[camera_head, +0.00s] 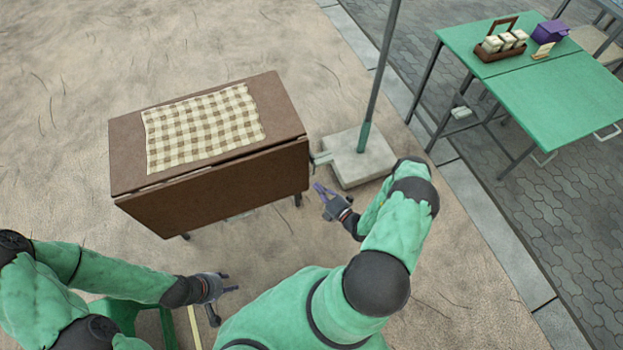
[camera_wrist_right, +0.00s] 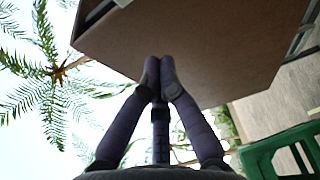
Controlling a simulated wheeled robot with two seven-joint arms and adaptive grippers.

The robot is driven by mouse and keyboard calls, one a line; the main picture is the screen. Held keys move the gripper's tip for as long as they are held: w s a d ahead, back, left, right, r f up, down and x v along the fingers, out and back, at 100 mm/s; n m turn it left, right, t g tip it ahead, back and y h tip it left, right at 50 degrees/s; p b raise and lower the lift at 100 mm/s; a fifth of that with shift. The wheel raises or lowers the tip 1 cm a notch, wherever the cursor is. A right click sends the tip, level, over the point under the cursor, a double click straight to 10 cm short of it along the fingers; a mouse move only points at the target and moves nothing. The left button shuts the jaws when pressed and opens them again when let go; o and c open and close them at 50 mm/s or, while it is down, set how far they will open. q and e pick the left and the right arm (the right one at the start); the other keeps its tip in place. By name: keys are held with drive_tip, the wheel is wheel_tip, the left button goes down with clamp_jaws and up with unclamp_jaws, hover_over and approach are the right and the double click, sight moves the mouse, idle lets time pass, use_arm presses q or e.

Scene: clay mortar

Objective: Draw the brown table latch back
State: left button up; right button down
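The brown table (camera_head: 125,145) stands left of centre, its front leaf (camera_head: 220,188) hanging down. A small greenish piece (camera_head: 321,158) shows at its right end, beside the pole base; I cannot tell whether it is the latch. No latch is clearly visible elsewhere. My right gripper (camera_head: 319,188) is just off the table's right front corner, apart from it in the head view. In the wrist view its purple fingertips (camera_wrist_right: 160,66) meet, with nothing visible between them, before a brown panel (camera_wrist_right: 225,50). My left gripper (camera_head: 231,282) is open and empty, below the table in the picture.
A checked cloth (camera_head: 200,125) lies on the brown table. A pole stands in a pale square base (camera_head: 365,165) right of the table. A green table (camera_head: 560,95) with a caddy (camera_head: 500,50) and purple box (camera_head: 550,32) is at upper right.

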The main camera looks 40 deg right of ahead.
drive_tip(key=shift+s+d, duration=0.1)
drive_tip(key=shift+s, duration=0.9)
drive_tip(key=s+a+r+n+g+y, duration=0.1)
drive_tip(key=a+r+n+g+y, duration=0.1)
drive_tip(key=a+n+g+y, duration=1.1)
drive_tip(key=s+a+r+n+g+h, duration=0.1)
drive_tip(key=s+a+n+g+h, duration=0.3)
drive_tip(key=s+a+n, duration=0.55)
drive_tip(key=s+a+r+n+g+h, duration=0.25)
drive_tip(key=s+n+g, duration=0.35)
drive_tip(key=n, duration=0.8)
drive_tip(key=w+r+n+t+h, duration=0.1)
drive_tip(key=n, duration=0.3)
drive_tip(key=w+r+n+t+h, duration=0.1)
drive_tip(key=w+n+t+h, duration=0.1)
drive_tip(key=n, duration=0.3)
drive_tip(key=w+r+n+t+h+p, duration=0.1)
drive_tip(key=r+n+t, duration=0.1)
drive_tip(key=n, duration=0.3)
drive_tip(key=shift+w+a, duration=0.25)
drive_tip(key=shift+a, duration=0.05)
drive_tip(key=shift+f, duration=0.1)
